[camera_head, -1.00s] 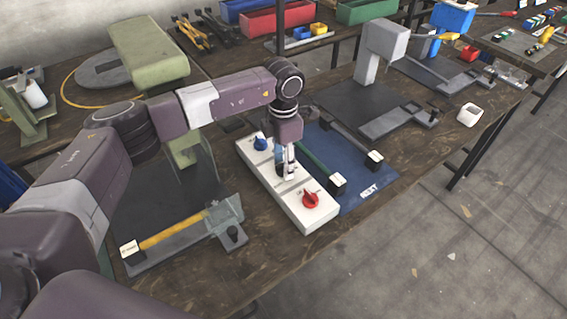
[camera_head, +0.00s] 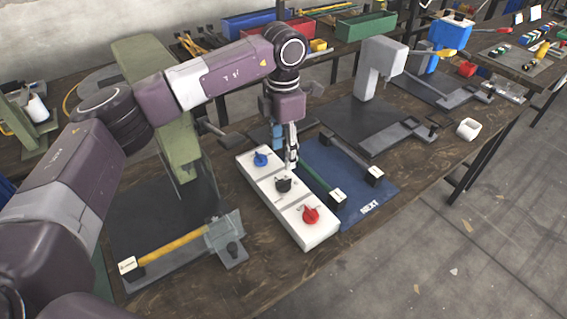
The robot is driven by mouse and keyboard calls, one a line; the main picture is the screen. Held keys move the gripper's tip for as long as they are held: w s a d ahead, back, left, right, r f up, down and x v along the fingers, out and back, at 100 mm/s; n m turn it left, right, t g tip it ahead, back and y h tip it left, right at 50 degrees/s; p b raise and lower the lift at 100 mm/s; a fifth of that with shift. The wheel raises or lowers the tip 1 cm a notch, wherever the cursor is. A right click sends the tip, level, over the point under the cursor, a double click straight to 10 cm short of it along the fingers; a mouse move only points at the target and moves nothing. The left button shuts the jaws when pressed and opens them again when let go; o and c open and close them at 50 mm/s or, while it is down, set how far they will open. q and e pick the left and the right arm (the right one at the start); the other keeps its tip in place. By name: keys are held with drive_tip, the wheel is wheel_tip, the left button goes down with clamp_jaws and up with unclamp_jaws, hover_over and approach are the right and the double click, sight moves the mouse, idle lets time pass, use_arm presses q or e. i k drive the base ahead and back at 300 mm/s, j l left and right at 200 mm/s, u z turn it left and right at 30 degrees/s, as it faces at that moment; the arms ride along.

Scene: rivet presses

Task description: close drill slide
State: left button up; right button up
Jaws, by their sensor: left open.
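The green machine (camera_head: 165,110) stands at the left, partly hidden by my left arm. In front of it is a grey slide (camera_head: 224,233) with a black knob, beside a yellow strip (camera_head: 172,245). A light grey machine (camera_head: 381,62) stands at the right, with a flat grey slide (camera_head: 395,136) at its front. I cannot tell which one is the drill. My left gripper (camera_head: 291,160) is open and points down at the far right edge of a white control box (camera_head: 315,236) with blue, black and red knobs. It is away from both slides. My right gripper is not in view.
A blue mat (camera_head: 375,208) marked NEXT lies right of the control box, with strips ending in white-topped black blocks (camera_head: 374,175). A white ring (camera_head: 468,129) lies near the bench's right edge. Red and green bins (camera_head: 366,27) stand behind. Bare bench shows in front.

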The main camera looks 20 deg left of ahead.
sight(232, 253)
drive_tip(key=k+l, duration=0.2)
drive_tip(key=k, duration=0.3)
drive_tip(key=k+l, duration=0.2)
drive_tip(key=k, duration=0.25)
drive_tip(key=k+l, duration=0.25)
drive_tip(key=k, duration=0.25)
